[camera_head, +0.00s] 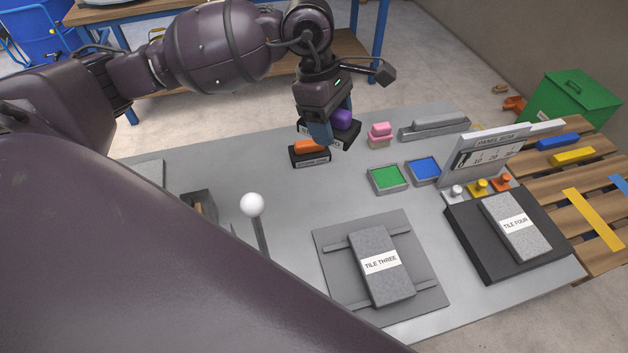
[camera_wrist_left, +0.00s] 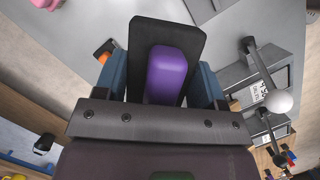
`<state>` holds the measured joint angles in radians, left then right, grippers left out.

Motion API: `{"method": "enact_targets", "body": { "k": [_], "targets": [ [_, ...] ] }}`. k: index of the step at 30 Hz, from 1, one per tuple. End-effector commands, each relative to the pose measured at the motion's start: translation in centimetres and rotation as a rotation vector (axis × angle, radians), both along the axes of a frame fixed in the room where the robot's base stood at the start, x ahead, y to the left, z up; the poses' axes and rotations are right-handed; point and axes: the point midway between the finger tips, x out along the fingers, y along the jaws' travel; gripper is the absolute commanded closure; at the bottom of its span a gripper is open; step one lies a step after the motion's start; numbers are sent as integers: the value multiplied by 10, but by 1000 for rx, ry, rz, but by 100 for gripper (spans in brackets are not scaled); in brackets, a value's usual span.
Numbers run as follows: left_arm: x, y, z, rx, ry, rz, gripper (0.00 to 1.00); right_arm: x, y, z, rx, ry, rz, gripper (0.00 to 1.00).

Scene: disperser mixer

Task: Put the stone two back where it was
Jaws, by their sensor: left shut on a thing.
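My left gripper (camera_head: 332,128) is shut on a black block with a purple grip (camera_head: 342,118). In the left wrist view the purple grip (camera_wrist_left: 166,75) stands between the two blue fingers, on the wide black base. I cannot read the held block's label, so I cannot tell whether it is stone two. It is at the far part of the grey table (camera_head: 240,165), and I cannot tell whether it touches the top. A similar black block with an orange grip (camera_head: 310,147) sits close in front of it, its label too small to read. My right gripper is not in view.
Green (camera_head: 387,177) and blue (camera_head: 423,170) trays and a pink block (camera_head: 380,131) stand to the right. Tile three (camera_head: 379,262) lies at front, tile four (camera_head: 517,225) on a dark plate. A white-knobbed lever (camera_head: 252,205) stands at left. Table around the green tray's left is clear.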

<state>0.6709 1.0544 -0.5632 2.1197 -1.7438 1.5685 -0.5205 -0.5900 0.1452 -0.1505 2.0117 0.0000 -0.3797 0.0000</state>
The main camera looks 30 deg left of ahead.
Motion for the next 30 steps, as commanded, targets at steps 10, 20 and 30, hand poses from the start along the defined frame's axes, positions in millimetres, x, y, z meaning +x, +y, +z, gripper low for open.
{"method": "enact_targets", "body": {
  "k": [10,20,30],
  "targets": [
    [-2,1,-25,1,5,3,62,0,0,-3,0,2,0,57],
    [-2,0,-98,1,5,3,62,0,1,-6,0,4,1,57],
    [-1,1,-153,1,1,2,62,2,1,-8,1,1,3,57]
  ]
}}
